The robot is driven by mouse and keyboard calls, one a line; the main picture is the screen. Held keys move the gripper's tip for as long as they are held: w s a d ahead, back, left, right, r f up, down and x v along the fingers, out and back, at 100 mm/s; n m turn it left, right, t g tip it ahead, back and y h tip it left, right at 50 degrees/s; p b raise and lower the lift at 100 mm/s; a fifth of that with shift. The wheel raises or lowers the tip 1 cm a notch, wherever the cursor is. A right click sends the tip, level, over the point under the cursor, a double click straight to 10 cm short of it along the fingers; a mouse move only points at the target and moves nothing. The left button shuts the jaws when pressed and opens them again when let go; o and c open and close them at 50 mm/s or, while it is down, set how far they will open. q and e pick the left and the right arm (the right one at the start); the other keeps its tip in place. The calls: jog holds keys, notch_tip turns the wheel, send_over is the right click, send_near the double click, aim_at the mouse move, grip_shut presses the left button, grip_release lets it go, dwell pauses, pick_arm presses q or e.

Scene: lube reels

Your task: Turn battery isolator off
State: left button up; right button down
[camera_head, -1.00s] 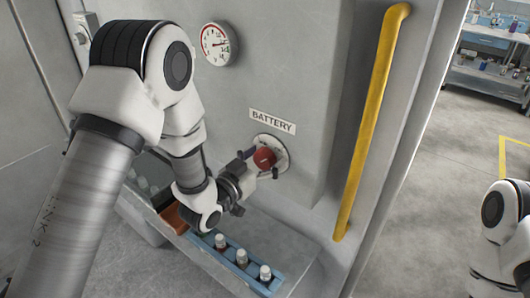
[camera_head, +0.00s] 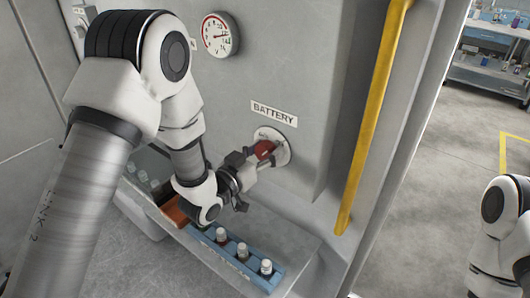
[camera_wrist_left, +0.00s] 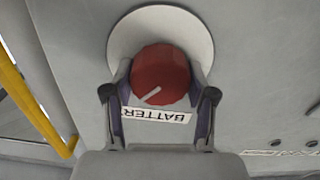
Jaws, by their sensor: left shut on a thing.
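The battery isolator is a red round knob (camera_head: 265,150) on a pale round plate (camera_head: 283,154) on the grey panel, under a BATTERY label (camera_head: 274,113). My left gripper (camera_head: 262,158) is at the knob with its fingers on either side, shut on it. In the left wrist view the red knob (camera_wrist_left: 160,75) sits between the two fingers of the left gripper (camera_wrist_left: 160,88), and a pale mark on its face runs at a slant. The BATTERY label (camera_wrist_left: 156,115) appears upside down there. My right arm shows at the right edge; its gripper is out of frame.
A yellow handrail (camera_head: 376,110) runs down the panel's right edge. A gauge (camera_head: 220,35) is above left. Below the knob, a ledge holds a blue rack (camera_head: 234,257) with several bottles. A shelf (camera_head: 490,65) stands at the far right, with open floor before it.

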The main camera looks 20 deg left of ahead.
pick_arm(q)
jog(key=n+b, duration=0.1)
jog(key=n, duration=0.2)
jog(key=n+b, duration=0.1)
jog(key=n, duration=0.3)
jog(key=shift+w+a+n, duration=0.1)
jog(key=shift+n, duration=0.3)
jog(key=n, duration=0.4)
jog(key=shift+f+b, duration=0.1)
jog(key=shift+b, duration=0.25)
jog(key=shift+a+n, duration=0.1)
jog(key=shift+n, duration=2.2)
jog(key=shift+f, duration=0.1)
jog(key=o, duration=1.2)
jog(key=shift+c, duration=0.2)
